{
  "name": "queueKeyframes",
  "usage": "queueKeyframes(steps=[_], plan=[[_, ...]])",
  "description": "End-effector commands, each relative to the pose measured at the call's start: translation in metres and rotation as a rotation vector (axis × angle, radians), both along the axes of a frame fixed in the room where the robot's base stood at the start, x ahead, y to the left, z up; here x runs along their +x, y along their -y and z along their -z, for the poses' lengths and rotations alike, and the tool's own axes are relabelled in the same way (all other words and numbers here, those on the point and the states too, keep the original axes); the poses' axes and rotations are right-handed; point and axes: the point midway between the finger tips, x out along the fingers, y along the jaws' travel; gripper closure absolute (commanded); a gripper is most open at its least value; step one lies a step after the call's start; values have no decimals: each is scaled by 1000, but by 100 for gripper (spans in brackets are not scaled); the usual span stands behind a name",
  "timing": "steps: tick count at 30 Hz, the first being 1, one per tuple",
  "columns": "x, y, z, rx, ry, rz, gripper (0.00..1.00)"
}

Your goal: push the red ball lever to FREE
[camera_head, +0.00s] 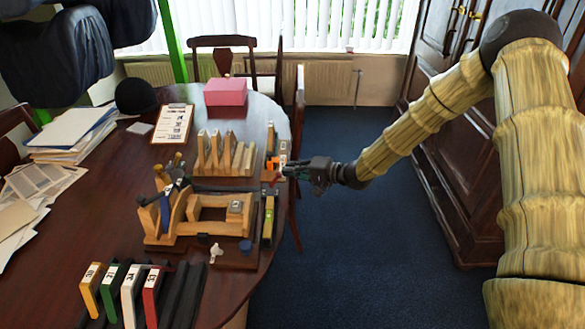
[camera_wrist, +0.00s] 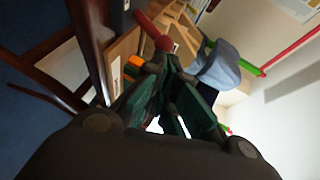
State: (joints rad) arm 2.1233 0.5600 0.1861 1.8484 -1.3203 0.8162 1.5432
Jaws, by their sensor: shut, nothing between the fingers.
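In the wrist view the red ball lever shows as a red ball (camera_wrist: 163,43) on a reddish rod that runs to the upper left. The ball is just beyond the tips of my gripper (camera_wrist: 172,68); I cannot tell whether they touch. In the head view my gripper (camera_head: 288,170) is at the right edge of the table, pointing left beside the small wooden fixture with an orange block (camera_head: 273,163). The gripper is shut and empty. The lever ball is not clear in the head view, and no FREE marking can be read.
A wooden saddle jig (camera_head: 205,228) and a slotted wooden rack (camera_head: 222,170) stand left of the gripper. A yellow level (camera_head: 268,222) lies near the table edge. Open floor is right of the table.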

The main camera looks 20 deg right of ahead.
Motion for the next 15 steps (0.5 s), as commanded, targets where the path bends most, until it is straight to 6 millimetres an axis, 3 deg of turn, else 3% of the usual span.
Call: queueKeyframes(steps=[15], plan=[[4,-16,-21,-199,-55,-3,100]])
